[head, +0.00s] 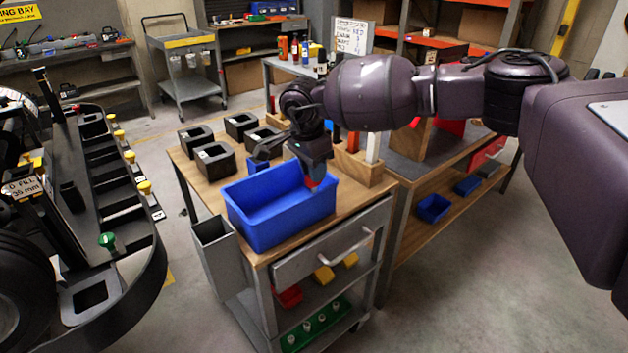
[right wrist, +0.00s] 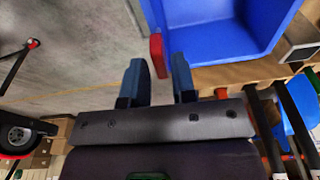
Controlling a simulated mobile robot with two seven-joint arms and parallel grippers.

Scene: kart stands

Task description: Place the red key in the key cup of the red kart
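My right gripper (head: 312,178) is over the blue bin (head: 262,235) on the wooden-topped cart. In the right wrist view its two blue fingers (right wrist: 160,72) stand a little apart, with a small red piece (right wrist: 157,55), which looks like the red key, filling the gap at their tips. Its red also shows below the fingers in the head view (head: 310,183). The rest of the key is hidden or too small to tell. A dark kart (head: 130,255) stands at the left, with its tyre at the lower left. I cannot make out a red kart or its key cup. My left gripper is not in view.
Several black open boxes (head: 213,161) stand behind the bin on the cart top. A grey holder (head: 212,245) hangs on the cart's left side. Bare floor lies between kart and cart.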

